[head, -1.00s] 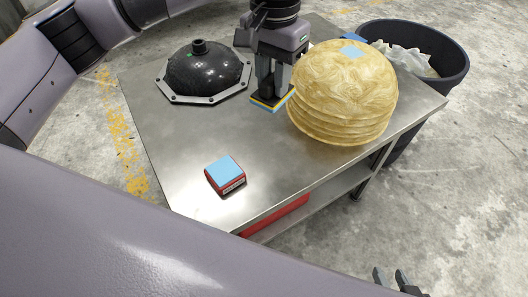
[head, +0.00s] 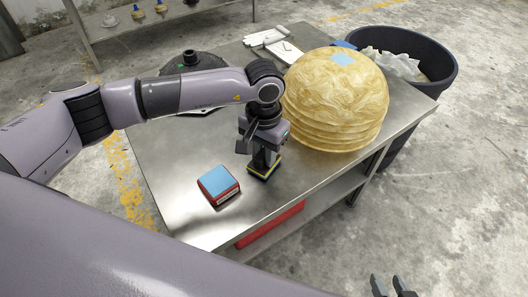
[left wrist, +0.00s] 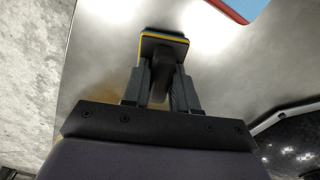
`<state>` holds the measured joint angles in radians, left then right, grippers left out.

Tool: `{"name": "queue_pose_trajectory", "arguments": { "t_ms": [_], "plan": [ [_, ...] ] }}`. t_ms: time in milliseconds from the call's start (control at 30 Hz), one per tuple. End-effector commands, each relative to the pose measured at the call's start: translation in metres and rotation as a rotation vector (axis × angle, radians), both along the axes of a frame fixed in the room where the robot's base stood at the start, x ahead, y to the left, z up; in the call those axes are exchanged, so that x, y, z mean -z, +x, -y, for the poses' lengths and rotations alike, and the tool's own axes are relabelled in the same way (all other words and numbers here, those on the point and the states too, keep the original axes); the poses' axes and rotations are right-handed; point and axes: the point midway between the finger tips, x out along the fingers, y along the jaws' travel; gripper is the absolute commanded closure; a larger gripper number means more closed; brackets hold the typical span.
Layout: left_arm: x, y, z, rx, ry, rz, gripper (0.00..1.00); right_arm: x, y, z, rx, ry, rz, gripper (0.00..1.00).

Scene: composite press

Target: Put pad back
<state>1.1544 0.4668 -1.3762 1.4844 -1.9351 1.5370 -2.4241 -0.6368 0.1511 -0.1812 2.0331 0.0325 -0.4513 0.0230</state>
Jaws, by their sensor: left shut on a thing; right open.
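My left gripper (head: 262,158) is shut on the handle of a small pad (head: 264,173). The pad has a dark body with a yellow layer and a blue edge. It is over the metal table, right of a red block with a light blue top (head: 218,184), and apart from it. I cannot tell whether the pad touches the table. In the left wrist view the pad (left wrist: 163,38) sits at the fingertips, and a corner of the red and blue block (left wrist: 228,10) shows at the top right. My right gripper (head: 391,287) is open and empty at the bottom right, off the table.
A stack of tan fibre domes (head: 335,100), with a light blue square on top, stands right of my left gripper. A black dome (head: 192,64) is partly hidden behind my left arm. White items (head: 277,40) lie at the back. A dark bin (head: 432,88) stands beyond the table.

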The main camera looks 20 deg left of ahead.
Motion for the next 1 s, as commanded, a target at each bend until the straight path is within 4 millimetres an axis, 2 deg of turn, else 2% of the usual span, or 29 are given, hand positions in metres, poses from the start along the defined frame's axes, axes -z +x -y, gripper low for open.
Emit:
{"name": "queue_pose_trajectory", "arguments": {
  "t_ms": [400, 433, 500, 833, 933, 1000],
  "plan": [
    [0.009, 0.0, 0.0, 0.0, -0.001, 0.002, 1.0, 0.007, 0.0, 0.0, 0.0, 0.001, -0.001, 0.57],
    [0.008, 0.0, 0.0, 0.0, -0.001, 0.002, 0.66, 0.005, 0.0, 0.0, 0.0, 0.001, -0.002, 0.57],
    [0.007, 0.0, 0.0, 0.0, 0.0, 0.001, 0.47, 0.004, 0.0, 0.0, 0.0, 0.001, -0.002, 0.57],
    [0.005, 0.0, 0.0, 0.0, 0.0, 0.001, 0.47, 0.001, 0.0, -0.001, 0.0, 0.003, -0.001, 0.57],
    [0.0, 0.001, 0.0, 0.0, -0.001, 0.003, 0.47, -0.003, 0.0, -0.001, 0.0, 0.002, 0.001, 0.57],
    [-0.012, 0.001, 0.0, 0.0, -0.001, 0.005, 0.47, -0.002, 0.001, -0.001, 0.0, 0.002, 0.003, 0.57]
  ]
}}
